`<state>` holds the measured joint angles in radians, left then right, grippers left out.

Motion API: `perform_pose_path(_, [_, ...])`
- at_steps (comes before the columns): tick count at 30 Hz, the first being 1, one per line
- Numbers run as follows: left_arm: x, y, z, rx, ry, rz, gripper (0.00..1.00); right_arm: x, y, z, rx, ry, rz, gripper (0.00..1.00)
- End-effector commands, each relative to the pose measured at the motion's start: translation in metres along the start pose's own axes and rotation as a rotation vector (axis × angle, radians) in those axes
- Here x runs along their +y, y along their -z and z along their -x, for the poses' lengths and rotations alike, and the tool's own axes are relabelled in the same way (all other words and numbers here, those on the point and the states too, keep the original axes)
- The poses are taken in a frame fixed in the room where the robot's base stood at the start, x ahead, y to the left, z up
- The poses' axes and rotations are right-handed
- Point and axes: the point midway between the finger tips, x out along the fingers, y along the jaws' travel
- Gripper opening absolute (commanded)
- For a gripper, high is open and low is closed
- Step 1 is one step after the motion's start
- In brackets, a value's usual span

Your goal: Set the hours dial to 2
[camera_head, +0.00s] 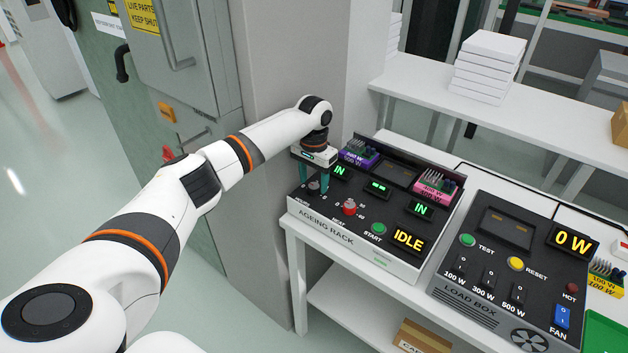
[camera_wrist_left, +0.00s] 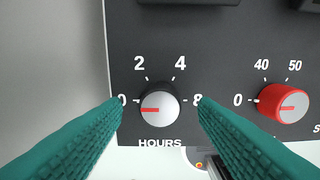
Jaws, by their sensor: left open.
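The hours dial (camera_wrist_left: 160,99) is a grey-white round knob over the word HOURS, with marks 0, 2, 4 and 8 around it. Its red pointer line points left, to the 0 mark. In the head view the dial (camera_head: 313,187) sits at the left end of the ageing rack's (camera_head: 365,252) sloping black panel. My left gripper (camera_head: 312,178) is above it, pointing down. In the wrist view the left gripper's (camera_wrist_left: 158,104) green fingers are open, one on each side of the dial, with visible gaps to it. My right gripper is not in view.
A red dial (camera_wrist_left: 284,103) is just right of the right finger. The rack also has a green START button (camera_head: 378,229) and an IDLE display (camera_head: 409,239). A load box (camera_head: 510,262) stands to the right. A grey wall (camera_head: 290,90) rises close behind and left.

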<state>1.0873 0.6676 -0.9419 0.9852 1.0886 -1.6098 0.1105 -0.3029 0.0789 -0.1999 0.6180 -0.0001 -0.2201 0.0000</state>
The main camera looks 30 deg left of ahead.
Motion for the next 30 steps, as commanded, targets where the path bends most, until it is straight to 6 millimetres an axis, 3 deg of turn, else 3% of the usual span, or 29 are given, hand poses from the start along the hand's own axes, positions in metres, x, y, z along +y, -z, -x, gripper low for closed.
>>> perform_pose_path(5, [-0.0001, 0.0, -0.0114, 0.0, -0.001, 0.0, 0.54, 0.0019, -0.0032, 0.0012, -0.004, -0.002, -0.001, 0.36])
perform_pose_path(13, [-0.0001, -0.0001, -0.0129, -0.001, -0.001, -0.001, 0.54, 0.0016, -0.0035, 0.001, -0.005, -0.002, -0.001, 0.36])
perform_pose_path(21, [-0.0001, -0.0001, -0.0127, -0.001, -0.001, -0.001, 0.11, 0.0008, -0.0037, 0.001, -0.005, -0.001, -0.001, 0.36])
perform_pose_path(30, [-0.0003, -0.0001, -0.0114, 0.0, 0.0, -0.032, 0.09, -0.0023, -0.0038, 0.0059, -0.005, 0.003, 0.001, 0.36])
